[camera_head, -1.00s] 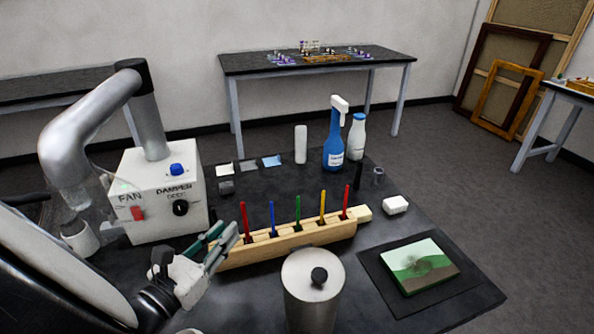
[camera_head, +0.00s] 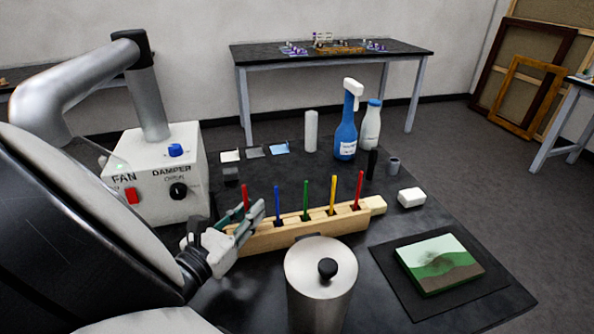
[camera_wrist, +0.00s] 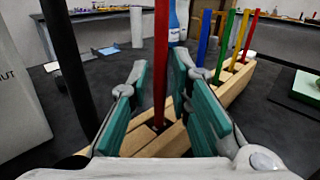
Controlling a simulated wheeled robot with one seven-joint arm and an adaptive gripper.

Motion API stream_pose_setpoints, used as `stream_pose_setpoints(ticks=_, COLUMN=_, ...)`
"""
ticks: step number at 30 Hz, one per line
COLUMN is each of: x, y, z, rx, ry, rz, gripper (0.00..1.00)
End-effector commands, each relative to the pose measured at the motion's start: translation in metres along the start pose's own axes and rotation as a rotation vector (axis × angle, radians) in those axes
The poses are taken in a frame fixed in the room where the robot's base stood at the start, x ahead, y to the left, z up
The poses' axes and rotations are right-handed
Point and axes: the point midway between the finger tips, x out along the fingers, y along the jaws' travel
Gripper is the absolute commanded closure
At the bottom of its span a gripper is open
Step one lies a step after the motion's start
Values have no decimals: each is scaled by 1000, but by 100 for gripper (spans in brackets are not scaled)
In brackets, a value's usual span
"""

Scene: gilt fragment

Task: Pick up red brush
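A wooden rack (camera_head: 290,232) on the dark table holds several upright coloured brushes in a row. A red brush (camera_head: 244,193) stands in its left end; in the wrist view this red brush (camera_wrist: 161,60) rises between my two green-padded fingers. Another red brush (camera_head: 358,188) stands at the rack's right end, and it shows in the wrist view too (camera_wrist: 249,36). My gripper (camera_head: 251,219) is open at the rack's left end, its fingers on either side of the left red brush with gaps visible. The brush's foot sits in a rack slot.
Blue (camera_head: 277,203), green (camera_head: 306,200) and yellow (camera_head: 333,194) brushes stand close by in the rack. A metal canister (camera_head: 320,285) stands in front. A fan control box (camera_head: 155,180) is behind left. A painting (camera_head: 440,262) lies at right.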

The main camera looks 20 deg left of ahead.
Motion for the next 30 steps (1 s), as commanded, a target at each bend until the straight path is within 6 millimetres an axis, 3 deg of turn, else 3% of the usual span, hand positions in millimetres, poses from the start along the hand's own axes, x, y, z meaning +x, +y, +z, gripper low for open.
stream_pose_setpoints(ticks=5, x=0, y=0, z=1, rx=0, ry=0, rz=1, gripper=81)
stream_pose_setpoints(ticks=9, x=0, y=0, z=1, rx=0, ry=0, rz=1, gripper=100)
stream_pose_setpoints(ticks=22, x=0, y=0, z=3, rx=0, ry=0, rz=1, gripper=100)
stream_pose_setpoints(ticks=30, x=-2, y=0, z=26, rx=2, ry=-1, rz=1, gripper=100)
